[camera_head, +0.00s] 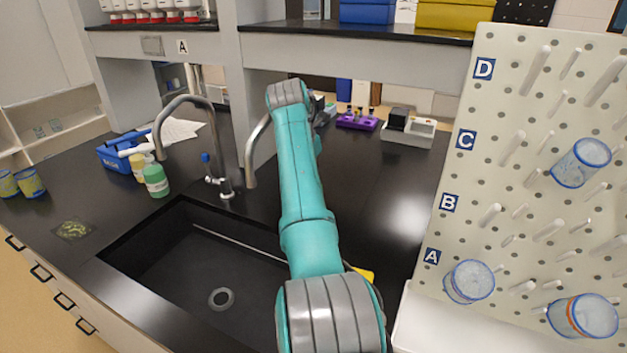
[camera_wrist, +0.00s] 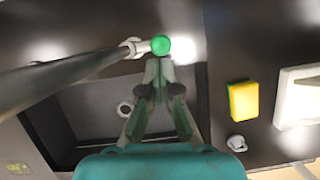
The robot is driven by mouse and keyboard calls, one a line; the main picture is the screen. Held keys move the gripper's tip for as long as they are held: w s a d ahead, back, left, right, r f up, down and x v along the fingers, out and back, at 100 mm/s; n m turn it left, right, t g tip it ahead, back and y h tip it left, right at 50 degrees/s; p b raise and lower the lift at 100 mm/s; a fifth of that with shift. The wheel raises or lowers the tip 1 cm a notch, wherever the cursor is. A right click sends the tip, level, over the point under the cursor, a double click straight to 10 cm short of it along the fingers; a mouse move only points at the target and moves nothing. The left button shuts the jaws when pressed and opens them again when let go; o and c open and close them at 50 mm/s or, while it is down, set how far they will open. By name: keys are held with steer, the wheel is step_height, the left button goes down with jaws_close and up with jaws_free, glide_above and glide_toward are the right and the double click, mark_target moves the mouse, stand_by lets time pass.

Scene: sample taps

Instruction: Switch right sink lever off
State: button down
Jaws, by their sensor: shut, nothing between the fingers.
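The right sink tap's grey curved spout (camera_head: 256,148) stands behind the sink, partly hidden by my arm in the head view. In the wrist view a lever with a round green end (camera_wrist: 160,45) sits at the end of a light metal stem, beside the dark tap pipe (camera_wrist: 70,70). My gripper (camera_wrist: 158,66) is shut and empty, its fingertips just below the green end in the picture. I cannot tell whether they touch it. The left tap (camera_head: 222,150) has a blue-tipped lever (camera_head: 207,162). My gripper is mostly hidden in the head view.
The black sink (camera_head: 180,262) lies in front of the taps. A yellow and green sponge (camera_wrist: 243,100) and a white tray (camera_wrist: 300,98) are right of it. A pegboard (camera_head: 480,160) with beakers stands at right. Bottles (camera_head: 156,181) and a blue caddy (camera_head: 118,157) are at left.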

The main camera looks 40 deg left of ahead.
steer(key=v, duration=0.8)
steer(key=shift+r, duration=0.35)
steer(key=shift+s, duration=0.1)
